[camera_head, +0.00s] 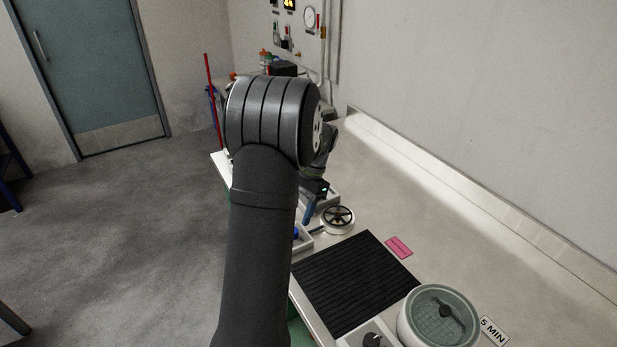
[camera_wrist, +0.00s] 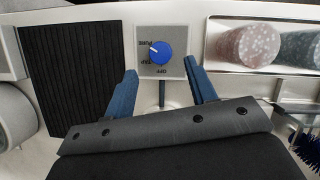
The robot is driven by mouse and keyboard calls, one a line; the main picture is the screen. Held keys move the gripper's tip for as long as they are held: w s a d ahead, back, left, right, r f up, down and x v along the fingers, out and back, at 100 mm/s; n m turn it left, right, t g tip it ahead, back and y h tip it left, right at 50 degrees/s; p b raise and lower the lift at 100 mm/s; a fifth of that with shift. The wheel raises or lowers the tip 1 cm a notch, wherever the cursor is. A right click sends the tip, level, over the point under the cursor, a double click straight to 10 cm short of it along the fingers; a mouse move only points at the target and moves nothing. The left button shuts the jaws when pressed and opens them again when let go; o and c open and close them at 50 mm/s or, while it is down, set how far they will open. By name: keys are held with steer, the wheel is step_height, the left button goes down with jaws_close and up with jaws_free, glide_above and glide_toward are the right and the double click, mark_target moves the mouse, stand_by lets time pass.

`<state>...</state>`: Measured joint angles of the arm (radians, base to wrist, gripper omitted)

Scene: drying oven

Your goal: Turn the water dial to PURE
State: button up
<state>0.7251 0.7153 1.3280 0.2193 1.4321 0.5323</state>
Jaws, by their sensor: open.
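The water dial (camera_wrist: 161,52) is a round blue knob on a square grey plate in the wrist view. Its plate has dark labels that appear upside down; one on the left looks like PURE. A small pale mark shows on the knob's left side, but I cannot tell exactly which label it meets. My gripper (camera_wrist: 161,68) is open, with one blue finger on each side of the dial plate's lower part and the knob between and slightly beyond the tips. In the head view my gripper (camera_head: 311,207) is mostly hidden by my arm, and a bit of the blue dial (camera_head: 296,233) shows beside it.
A black ribbed mat (camera_head: 355,283) lies near the dial. A tray with speckled cylinders (camera_wrist: 243,47) and a dark bristled brush (camera_wrist: 309,150) are on the dial's right in the wrist view. A spoked wheel (camera_head: 337,219) and a round glass-topped vessel (camera_head: 440,316) stand on the bench.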

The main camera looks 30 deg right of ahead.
steer(key=v, duration=1.2)
steer(key=shift+w+f, duration=0.1)
steer(key=x, duration=1.7)
steer(key=shift+a, duration=0.1)
steer(key=shift+a+f, duration=0.1)
steer(key=shift+f, duration=0.1)
steer(key=n+g, duration=0.1)
steer(key=n, duration=0.2)
steer(key=shift+r, duration=0.15)
steer(key=n+h, duration=0.1)
steer(key=n, duration=0.1)
steer(key=n+g, duration=0.1)
steer(key=n, duration=0.2)
steer(key=shift+w+n+g+h, duration=0.1)
steer(key=shift+n+g+h, duration=0.2)
steer(key=shift+h, duration=0.1)
steer(key=n, duration=0.2)
steer(key=n+g+h, duration=0.1)
steer(key=n, duration=0.1)
steer(key=shift+a+h, duration=0.2)
steer(key=shift+h, duration=0.1)
steer(key=n+h, duration=0.1)
steer(key=n, duration=0.1)
steer(key=n+h, duration=0.1)
steer(key=n, duration=0.2)
steer(key=shift+a+n, duration=0.1)
steer(key=shift+n, duration=0.2)
